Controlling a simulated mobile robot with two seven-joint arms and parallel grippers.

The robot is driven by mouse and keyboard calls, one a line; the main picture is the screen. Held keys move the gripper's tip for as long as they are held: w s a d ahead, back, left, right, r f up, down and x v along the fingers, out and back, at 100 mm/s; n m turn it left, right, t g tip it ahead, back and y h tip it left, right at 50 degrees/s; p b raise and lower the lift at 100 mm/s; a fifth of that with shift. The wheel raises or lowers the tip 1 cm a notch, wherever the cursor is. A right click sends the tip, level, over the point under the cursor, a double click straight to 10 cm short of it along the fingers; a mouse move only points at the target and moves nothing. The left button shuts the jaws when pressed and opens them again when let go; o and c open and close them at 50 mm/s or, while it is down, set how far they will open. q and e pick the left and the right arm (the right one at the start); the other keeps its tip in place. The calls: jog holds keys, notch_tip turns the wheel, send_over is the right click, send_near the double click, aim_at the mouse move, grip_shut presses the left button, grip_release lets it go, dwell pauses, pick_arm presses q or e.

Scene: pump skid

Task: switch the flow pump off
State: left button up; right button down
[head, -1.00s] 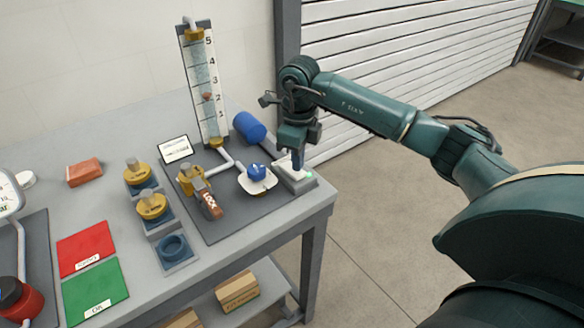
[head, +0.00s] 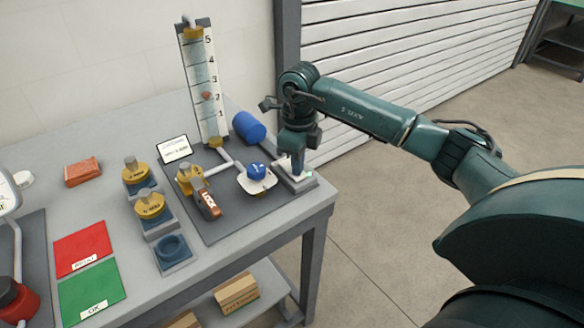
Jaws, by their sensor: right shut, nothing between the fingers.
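The pump's switch box (head: 301,184) is a small grey block with a pale top at the right corner of the dark skid mat, with a small green spot on it. My right gripper (head: 297,174) is shut and points straight down onto the box. Its fingertips are at the pale top and hide part of it; I cannot tell whether they press it. The blue pump motor (head: 249,127) lies behind, left of the gripper. The flow tube (head: 205,85) stands upright with an orange float (head: 206,95) near mark 2. My left gripper is not in view.
A blue knob (head: 257,171) on a white plate and a brass valve with an orange-brown handle (head: 208,204) stand left of the switch box. Red (head: 83,248) and green (head: 93,291) mats lie at the front left. The table edge is close on the right.

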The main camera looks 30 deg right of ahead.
jog(key=shift+r+p, duration=0.75)
jog(key=shift+r, duration=0.2)
jog(key=shift+r+p, duration=1.7)
jog(key=shift+r, duration=0.8)
